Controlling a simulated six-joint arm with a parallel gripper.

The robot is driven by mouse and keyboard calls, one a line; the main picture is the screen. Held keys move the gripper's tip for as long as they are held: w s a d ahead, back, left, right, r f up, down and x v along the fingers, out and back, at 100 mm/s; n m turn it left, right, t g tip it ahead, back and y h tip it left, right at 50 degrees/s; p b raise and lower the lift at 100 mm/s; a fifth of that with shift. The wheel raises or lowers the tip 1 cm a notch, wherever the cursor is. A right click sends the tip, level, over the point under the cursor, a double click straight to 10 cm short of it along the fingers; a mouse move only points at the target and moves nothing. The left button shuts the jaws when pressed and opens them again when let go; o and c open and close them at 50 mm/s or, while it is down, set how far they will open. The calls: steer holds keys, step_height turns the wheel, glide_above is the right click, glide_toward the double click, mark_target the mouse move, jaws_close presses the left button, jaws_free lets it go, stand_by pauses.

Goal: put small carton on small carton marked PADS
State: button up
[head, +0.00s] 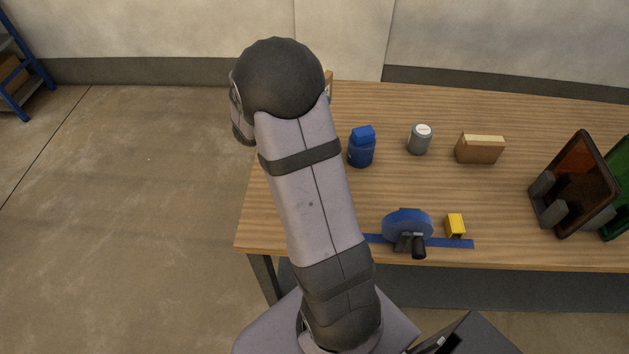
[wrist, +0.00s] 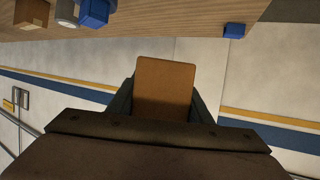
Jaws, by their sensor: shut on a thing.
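A small brown carton (wrist: 164,85) is held between the two fingers of my gripper (wrist: 163,104) in the wrist view, clear of the table. My gripper is shut on it. In the head view my own arm hides most of the gripper and the held carton. Another small carton (head: 479,150), brown with a pale top strip, stands on the table right of the grey can. It also seems to show at the upper left of the wrist view (wrist: 31,13). I cannot read any PADS marking on either carton.
On the wooden table (head: 400,100), a blue bottle (head: 361,147) and a grey can (head: 420,139) stand left of the carton. A blue reel-like device (head: 406,224) and a yellow block (head: 455,225) are near the front.

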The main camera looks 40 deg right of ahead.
steer(key=a+n+t+p, duration=0.2)
steer(key=a+p, duration=0.2)
steer(key=a, duration=1.1)
steer(key=s+d+m+g+h, duration=0.1)
steer(key=s+d+m+g, duration=0.15)
steer(key=s, duration=0.45)
steer(key=s+d+m+g, duration=0.1)
steer(key=s+m+g, duration=0.3)
steer(key=s, duration=0.4)
steer(key=shift+n, duration=0.25)
steer(key=shift+w+f, duration=0.1)
steer(key=shift+f, duration=4.7)
steer(key=shift+b, duration=0.3)
steer(key=shift+f, duration=0.15)
steer(key=o, duration=1.2)
